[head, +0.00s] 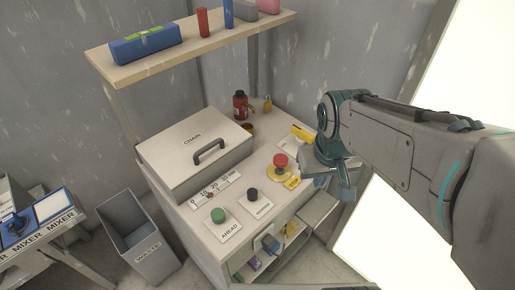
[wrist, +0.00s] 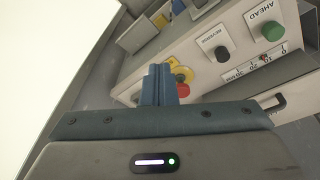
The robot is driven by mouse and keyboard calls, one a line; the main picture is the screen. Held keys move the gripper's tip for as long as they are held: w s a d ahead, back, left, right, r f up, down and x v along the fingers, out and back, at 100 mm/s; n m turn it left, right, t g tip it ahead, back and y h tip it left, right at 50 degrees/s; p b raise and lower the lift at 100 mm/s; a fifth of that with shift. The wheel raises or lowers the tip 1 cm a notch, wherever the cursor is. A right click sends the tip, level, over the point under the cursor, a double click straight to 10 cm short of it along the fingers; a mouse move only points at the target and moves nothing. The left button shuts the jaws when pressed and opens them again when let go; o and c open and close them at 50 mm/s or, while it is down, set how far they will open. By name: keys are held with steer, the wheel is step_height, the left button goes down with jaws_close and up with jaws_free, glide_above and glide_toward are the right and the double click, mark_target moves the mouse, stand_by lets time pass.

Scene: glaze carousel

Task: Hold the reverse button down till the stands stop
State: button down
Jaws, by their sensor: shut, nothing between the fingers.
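The black reverse button (head: 253,193) stands on its white REVERSE plate (head: 264,210) on the control top in the head view. It also shows in the wrist view (wrist: 221,53), right of the fingers. My gripper (head: 345,194) is at the right edge of the control top, to the right of the button and apart from it. In the wrist view, its blue fingers (wrist: 159,82) are together with nothing between them, in front of the red stop button (wrist: 183,90). I cannot make out the stands in either view.
The green AHEAD button (head: 218,215) is left of the reverse button. The red mushroom button (head: 280,160) on its yellow base lies between that button and my gripper. A box marked CHAIN (head: 195,150) with a handle, a red bottle (head: 240,105) and a shelf (head: 190,48) stand behind.

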steer(key=w+a+n+g+p, duration=0.1)
steer(key=w+a+n+p, duration=0.1)
steer(key=w+a+n, duration=0.3)
steer(key=n+g+p, duration=0.1)
steer(key=n+p, duration=0.1)
glide_above(252, 194)
steer(key=d, duration=0.2)
steer(key=shift+w+a+f, duration=0.25)
steer(key=shift+w+f, duration=0.05)
steer(key=shift+f, duration=0.35)
step_height(252, 194, down, 14)
steer(key=shift+f+p, duration=0.1)
steer(key=shift+p, duration=0.4)
